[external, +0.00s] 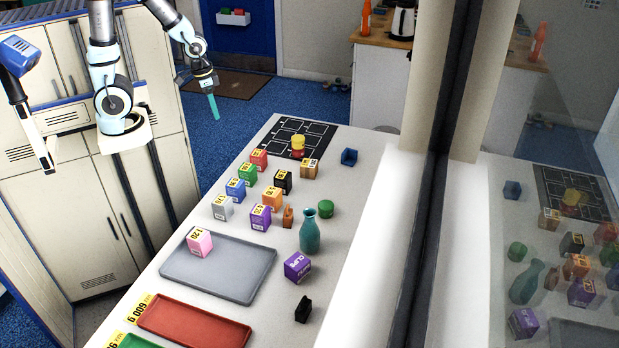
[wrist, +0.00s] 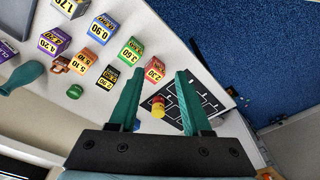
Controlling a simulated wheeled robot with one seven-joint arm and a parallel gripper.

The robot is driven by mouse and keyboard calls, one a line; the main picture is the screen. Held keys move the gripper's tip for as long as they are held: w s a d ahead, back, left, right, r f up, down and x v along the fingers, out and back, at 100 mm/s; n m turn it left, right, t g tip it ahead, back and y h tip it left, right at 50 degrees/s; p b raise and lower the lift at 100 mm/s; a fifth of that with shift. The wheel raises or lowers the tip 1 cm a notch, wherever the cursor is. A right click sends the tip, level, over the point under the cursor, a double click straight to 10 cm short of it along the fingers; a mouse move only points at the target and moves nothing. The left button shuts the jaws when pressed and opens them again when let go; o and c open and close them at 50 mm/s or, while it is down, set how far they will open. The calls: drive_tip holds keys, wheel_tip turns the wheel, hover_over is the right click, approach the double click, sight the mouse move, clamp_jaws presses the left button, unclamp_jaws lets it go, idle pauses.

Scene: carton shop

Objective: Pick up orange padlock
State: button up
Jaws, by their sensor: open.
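I cannot clearly make out an orange padlock. A small orange-brown object (external: 288,216) stands on the white table beside a purple price box (external: 260,217), and its shape is too small to tell. It also shows in the wrist view (wrist: 62,63), near an orange box (wrist: 84,60). My gripper (external: 213,108) is raised beyond the table's far left edge, over the blue floor, well away from that object. In the wrist view its two teal fingers (wrist: 158,80) are apart with nothing held between them.
Several coloured price boxes stand in rows, including a green one (external: 247,173). A yellow and red stack (external: 298,147) is on the black grid mat (external: 314,130). A teal vase (external: 310,235), green cylinder (external: 326,209), grey tray (external: 200,278) and red tray (external: 195,322) are nearer. A glass partition borders the right.

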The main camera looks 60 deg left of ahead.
drive_tip(key=m+t+y+b, duration=0.85)
drive_tip(key=m+b, duration=0.75)
drive_tip(key=m, duration=1.5)
approach(288, 218)
drive_tip(key=a+r+t+h, duration=0.1)
drive_tip(key=a+r+t, duration=0.1)
drive_tip(key=a, duration=0.1)
drive_tip(key=shift+g, duration=0.25)
drive_tip(key=p+x, duration=0.1)
drive_tip(key=x, duration=0.2)
drive_tip(key=p+x, duration=0.1)
drive_tip(key=x, duration=0.2)
drive_tip(key=p+x, duration=0.1)
drive_tip(key=x, duration=0.2)
drive_tip(key=shift+a+f, duration=0.25)
drive_tip(key=shift+f, duration=0.15)
clamp_jaws()
drive_tip(key=shift+f, duration=0.1)
